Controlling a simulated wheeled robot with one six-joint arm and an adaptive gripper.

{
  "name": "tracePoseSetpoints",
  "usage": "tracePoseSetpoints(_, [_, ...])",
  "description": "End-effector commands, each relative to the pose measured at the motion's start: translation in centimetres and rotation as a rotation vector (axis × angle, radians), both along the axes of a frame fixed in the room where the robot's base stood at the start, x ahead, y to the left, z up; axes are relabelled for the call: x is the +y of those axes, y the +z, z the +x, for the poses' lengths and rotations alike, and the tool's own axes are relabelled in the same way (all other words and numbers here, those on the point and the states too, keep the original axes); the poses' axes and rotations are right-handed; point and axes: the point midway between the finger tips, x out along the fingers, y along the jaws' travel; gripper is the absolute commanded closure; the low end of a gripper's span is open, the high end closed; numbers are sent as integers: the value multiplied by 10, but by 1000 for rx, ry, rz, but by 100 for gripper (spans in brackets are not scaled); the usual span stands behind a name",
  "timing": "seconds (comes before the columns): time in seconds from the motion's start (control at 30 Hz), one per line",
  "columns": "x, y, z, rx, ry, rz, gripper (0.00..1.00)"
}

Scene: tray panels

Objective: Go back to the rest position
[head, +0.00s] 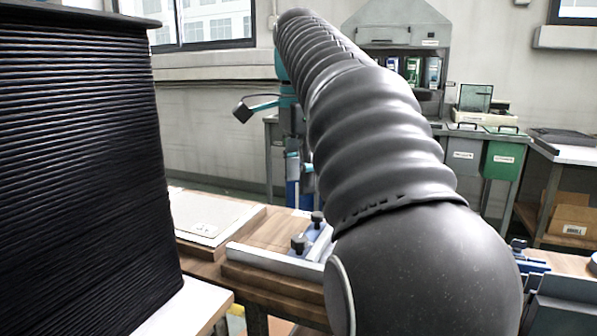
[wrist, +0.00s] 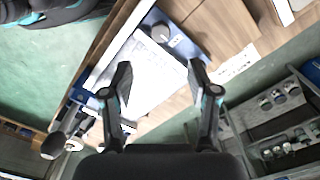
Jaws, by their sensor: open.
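My gripper (wrist: 160,76) shows in the wrist view with its two dark fingers spread wide apart. Nothing is held between them. Beyond the fingertips lies a pale flat panel (wrist: 145,68) in a blue-edged fixture with a dark round knob (wrist: 161,33), on a wooden bench; the fingers appear apart from it. In the head view my dark ribbed arm reaches up and away across the middle, and the gripper fingers cannot be made out. A light flat panel (head: 208,218) lies on the wooden bench left of the arm.
In the head view, clamps with black knobs (head: 298,243) stand on the bench close to my arm. Grey (head: 463,153) and green (head: 503,157) bins and a side table (head: 568,152) stand behind. The wrist view shows a grey rack (wrist: 275,125) at right and green floor.

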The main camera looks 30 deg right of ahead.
Motion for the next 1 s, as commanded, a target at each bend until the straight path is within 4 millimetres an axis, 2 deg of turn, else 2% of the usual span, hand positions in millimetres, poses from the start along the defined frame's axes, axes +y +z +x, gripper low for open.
tracePoseSetpoints(0.2, [0,6,0,0,0,0,40])
tracePoseSetpoints(0.73, [2,4,-2,-6,22,-2,40])
tracePoseSetpoints(0.87, [15,-8,-8,-37,142,-14,40])
tracePoseSetpoints(1.0, [36,-35,-23,-99,378,-46,40])
